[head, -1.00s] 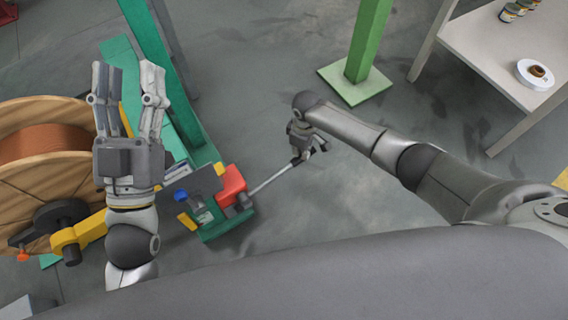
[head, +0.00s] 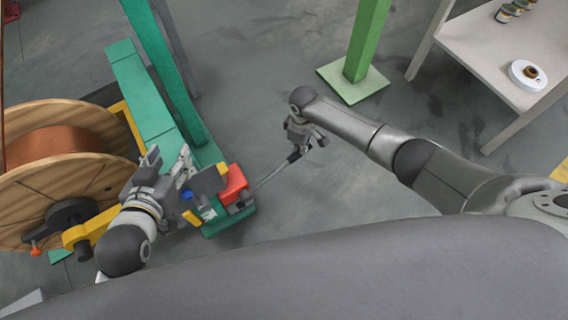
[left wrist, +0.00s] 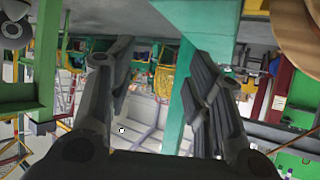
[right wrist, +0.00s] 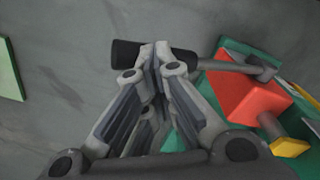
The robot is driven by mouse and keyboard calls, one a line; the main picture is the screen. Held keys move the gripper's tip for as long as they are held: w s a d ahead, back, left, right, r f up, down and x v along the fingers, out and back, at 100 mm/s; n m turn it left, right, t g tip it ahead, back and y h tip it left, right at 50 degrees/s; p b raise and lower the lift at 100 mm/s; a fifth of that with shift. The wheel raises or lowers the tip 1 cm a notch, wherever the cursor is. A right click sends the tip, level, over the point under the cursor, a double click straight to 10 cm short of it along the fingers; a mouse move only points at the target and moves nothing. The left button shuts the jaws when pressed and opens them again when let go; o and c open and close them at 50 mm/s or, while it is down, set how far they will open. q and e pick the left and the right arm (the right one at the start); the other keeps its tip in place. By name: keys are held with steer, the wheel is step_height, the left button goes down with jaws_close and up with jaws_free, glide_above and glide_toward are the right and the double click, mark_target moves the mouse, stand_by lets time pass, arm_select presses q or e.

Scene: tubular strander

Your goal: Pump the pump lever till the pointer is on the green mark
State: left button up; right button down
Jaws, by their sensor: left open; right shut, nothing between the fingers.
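The pump lever (head: 272,175) is a thin grey rod running from the red pump block (head: 233,184) up and right to a black grip. In the right wrist view, the black grip (right wrist: 127,54) lies across the fingertips of my right gripper (right wrist: 156,50). The right gripper is shut with nothing between its fingers; whether the tips touch the grip is unclear. It also shows in the head view (head: 298,144) at the lever's end. My left gripper (head: 168,160) is open and empty above the green base, left of the pump. I cannot make out the pointer or green mark.
A wooden reel (head: 35,170) with copper wire stands left, beside the green frame (head: 140,90). A green post (head: 366,45) on a square foot stands behind the right arm. A pale table (head: 480,45) is at upper right. Grey floor is clear between pump and post.

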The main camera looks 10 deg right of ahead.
steer(key=shift+a+r+p, duration=0.1)
steer(key=shift+r+p, duration=0.75)
steer(key=shift+r, duration=0.05)
steer(key=r+p, duration=0.2)
steer(key=shift+s+a+r+p, duration=0.15)
steer(key=shift+a+r+p, duration=0.05)
steer(key=shift+a+p, duration=0.15)
arm_select(q)
steer(key=s+a+f+g+y, duration=0.1)
steer(key=s+a+f+g, duration=0.1)
steer(key=s, duration=0.5)
steer(key=s+a+f+g+y, duration=0.1)
steer(key=s+a+f+g, duration=0.1)
steer(key=s+f+g, duration=0.2)
steer(key=s+g, duration=0.2)
steer(key=shift+s+a+g, duration=0.3)
steer(key=shift+s+a, duration=0.1)
steer(key=shift+f, duration=0.1)
